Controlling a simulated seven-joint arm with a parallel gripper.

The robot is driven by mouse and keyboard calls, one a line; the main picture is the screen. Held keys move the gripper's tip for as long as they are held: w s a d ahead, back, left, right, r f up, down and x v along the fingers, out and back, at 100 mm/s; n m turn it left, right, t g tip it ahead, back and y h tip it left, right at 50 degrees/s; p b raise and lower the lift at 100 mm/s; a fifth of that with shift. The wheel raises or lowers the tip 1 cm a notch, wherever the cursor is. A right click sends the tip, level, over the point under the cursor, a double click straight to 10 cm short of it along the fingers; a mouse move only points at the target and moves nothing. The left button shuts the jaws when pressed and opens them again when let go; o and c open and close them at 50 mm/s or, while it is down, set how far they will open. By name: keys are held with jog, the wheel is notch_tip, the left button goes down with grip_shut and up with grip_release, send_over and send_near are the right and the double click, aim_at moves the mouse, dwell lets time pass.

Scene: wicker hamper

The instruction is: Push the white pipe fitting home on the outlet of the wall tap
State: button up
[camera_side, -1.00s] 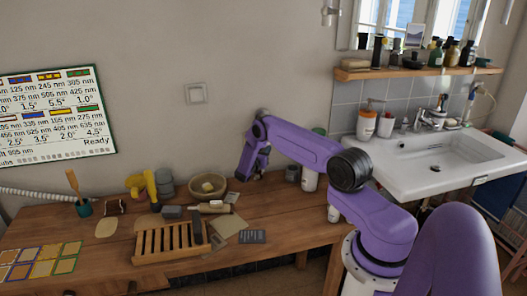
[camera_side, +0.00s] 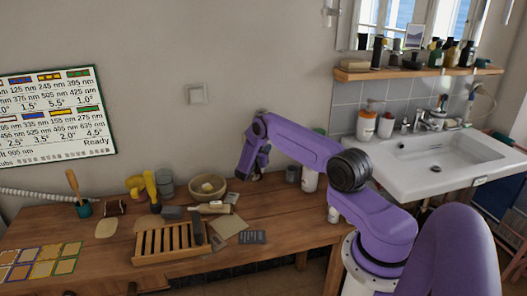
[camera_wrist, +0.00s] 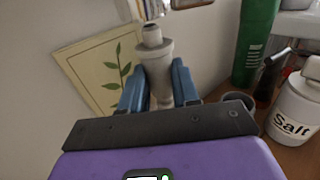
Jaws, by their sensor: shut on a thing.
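In the wrist view, my gripper (camera_wrist: 158,80) has its two blue fingers closed on the pale pipe fitting (camera_wrist: 154,57). The fitting's narrower end points away from me, toward the top of the picture. Just beyond it is a pale ribbed piece (camera_wrist: 146,9), partly cut off by the frame edge; it may be the tap's outlet, but I cannot tell for sure. I cannot tell whether the two touch. In the side view, my gripper (camera_side: 256,170) is low near the wall above the bench's back edge, and the fitting cannot be made out there.
A salt jar (camera_wrist: 296,108) and a green cylinder (camera_wrist: 254,42) stand right of my gripper. A leaf picture (camera_wrist: 98,70) is at the left. In the side view, a bowl (camera_side: 208,187) and a slatted wooden rack (camera_side: 172,242) lie left, and a sink (camera_side: 440,158) is right.

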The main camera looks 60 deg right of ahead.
jog(key=shift+r, duration=0.25)
jog(key=shift+r, duration=0.35)
jog(key=shift+r, duration=0.75)
jog(key=o, duration=1.1)
jog(key=s+a, duration=0.2)
jog(key=a, duration=1.5)
jog(key=shift+s+a, duration=0.15)
